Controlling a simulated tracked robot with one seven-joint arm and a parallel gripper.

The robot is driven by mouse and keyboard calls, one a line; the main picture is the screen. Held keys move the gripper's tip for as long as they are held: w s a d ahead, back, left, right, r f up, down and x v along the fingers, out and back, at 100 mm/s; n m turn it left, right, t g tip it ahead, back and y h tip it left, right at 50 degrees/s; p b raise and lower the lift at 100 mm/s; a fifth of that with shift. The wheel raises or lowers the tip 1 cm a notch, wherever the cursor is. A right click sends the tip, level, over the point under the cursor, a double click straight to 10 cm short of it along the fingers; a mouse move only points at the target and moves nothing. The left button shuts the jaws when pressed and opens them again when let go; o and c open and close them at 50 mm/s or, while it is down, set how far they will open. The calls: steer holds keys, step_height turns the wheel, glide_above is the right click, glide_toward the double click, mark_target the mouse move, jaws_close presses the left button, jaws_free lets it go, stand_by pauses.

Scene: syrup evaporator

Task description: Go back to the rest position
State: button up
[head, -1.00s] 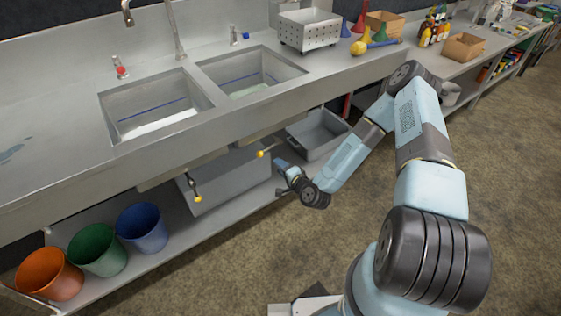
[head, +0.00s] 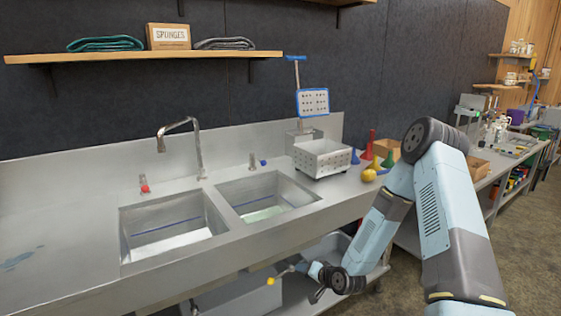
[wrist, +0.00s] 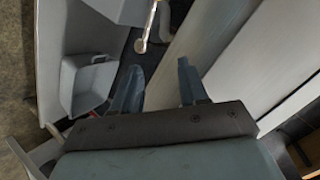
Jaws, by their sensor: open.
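My gripper (wrist: 160,85) is open in the wrist view, with its two blue-grey fingers apart and nothing between them. In the head view my gripper (head: 315,280) is low in front of the sink counter's front edge, beside a valve with a yellow handle (head: 271,281). My arm is bent, with its elbow high at the right. In the wrist view a metal valve lever (wrist: 148,28) shows beyond the fingertips; I cannot tell whether it touches them.
The steel counter (head: 60,240) has two basins (head: 172,225) with some water. A perforated box (head: 322,158), funnels (head: 370,145) and a yellow scoop (head: 369,175) stand on it. A grey tub (head: 335,250) is below. Open floor (head: 525,220) lies at the right.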

steer(key=s+d+r+n+g+h, duration=0.15)
steer(key=d+r, duration=0.25)
steer(key=r, duration=0.6)
steer(key=s+d+r+n+h, duration=0.1)
steer(key=s+d+r+h, duration=0.25)
steer(key=r, duration=0.65)
steer(key=s+d+r+n+g+h, duration=0.15)
steer(key=d+r, duration=0.25)
steer(key=r, duration=0.6)
steer(key=s+d+r, duration=0.1)
steer(key=s+r, duration=0.4)
steer(key=s, duration=0.4)
steer(key=s+d+r, duration=0.1)
steer(key=s+r, duration=0.4)
steer(key=s, duration=0.4)
steer(key=s+d+r+g, duration=0.1)
steer(key=s+r, duration=0.5)
steer(key=s, duration=0.3)
steer(key=shift+s+m+h, duration=0.3)
steer(key=shift+s+h, duration=0.05)
steer(key=shift+s, duration=0.05)
